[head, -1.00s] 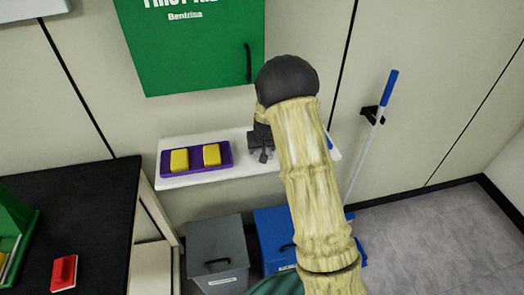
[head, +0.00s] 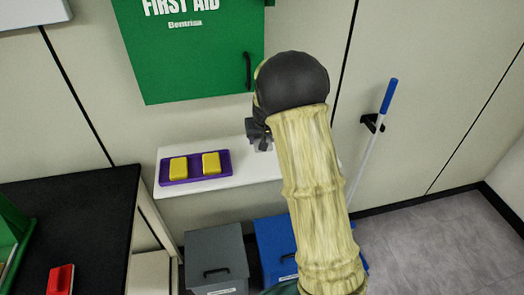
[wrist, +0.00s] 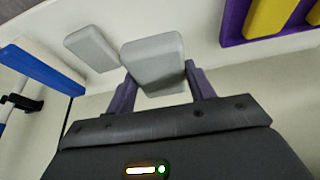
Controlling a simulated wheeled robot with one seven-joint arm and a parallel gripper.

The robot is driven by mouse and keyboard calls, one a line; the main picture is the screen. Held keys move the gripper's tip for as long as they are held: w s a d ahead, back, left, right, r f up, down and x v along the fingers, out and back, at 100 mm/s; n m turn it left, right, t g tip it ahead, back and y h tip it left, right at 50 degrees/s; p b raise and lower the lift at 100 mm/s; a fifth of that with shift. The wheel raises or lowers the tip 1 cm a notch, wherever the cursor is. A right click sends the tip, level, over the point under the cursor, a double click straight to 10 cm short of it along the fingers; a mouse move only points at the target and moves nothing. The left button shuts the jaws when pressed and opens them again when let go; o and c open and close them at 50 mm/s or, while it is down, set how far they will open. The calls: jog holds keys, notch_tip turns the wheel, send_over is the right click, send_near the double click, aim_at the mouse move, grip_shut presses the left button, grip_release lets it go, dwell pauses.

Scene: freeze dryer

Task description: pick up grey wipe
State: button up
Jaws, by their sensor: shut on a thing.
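A grey wipe (wrist: 152,58), a pale rounded block, sits between the two fingers of my gripper (wrist: 160,84) in the wrist view. My gripper is shut on it. A second grey wipe (wrist: 91,48) lies to its left on the white shelf (wrist: 190,20). In the head view my gripper (head: 260,136) is over the shelf, right of the purple tray, and my arm hides most of the held wipe. The held wipe looks raised off the shelf, but its exact height is hard to tell.
A purple tray (head: 194,180) with two yellow blocks (head: 211,163) stands on the shelf's left. A blue object (wrist: 40,68) borders the shelf in the wrist view. The green first aid cabinet (head: 190,60) hangs above. Grey (head: 216,250) and blue (head: 272,240) bins stand below.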

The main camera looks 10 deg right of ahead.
notch_tip(320, 180, up, 2)
jog(key=shift+r, duration=0.1)
dwell(0.4)
jog(key=shift+o, duration=1.1)
jog(key=shift+c, duration=0.6)
